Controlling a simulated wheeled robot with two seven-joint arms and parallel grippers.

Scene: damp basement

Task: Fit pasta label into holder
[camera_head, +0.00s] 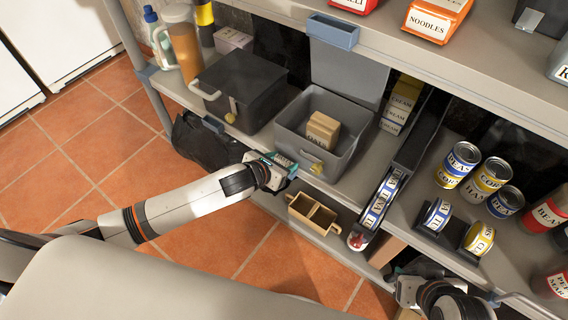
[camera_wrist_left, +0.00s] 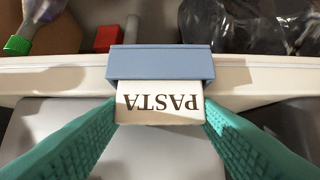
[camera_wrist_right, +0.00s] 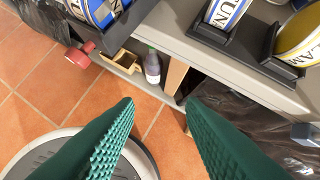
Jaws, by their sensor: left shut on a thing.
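The white pasta label (camera_wrist_left: 160,108), lettered PASTA and upside down in the left wrist view, sits between the teal fingers of my left gripper (camera_wrist_left: 160,125). The gripper is shut on its sides. The label's far edge meets the blue holder (camera_wrist_left: 160,63) on the shelf edge; whether it is inside the holder I cannot tell. In the head view my left gripper (camera_head: 281,163) is at the lower shelf's front edge, largely covering the label and holder. My right gripper (camera_wrist_right: 160,115) is open and empty, over the floor beside the shelf in the right wrist view.
A grey bin (camera_head: 345,140) with tan boxes and a black lidded box (camera_head: 240,88) stand on the shelf behind the left gripper. A divided wooden tray (camera_head: 313,214) is below. Tuna cans fill a sloped rack (camera_head: 380,202); more cans stand to its right.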

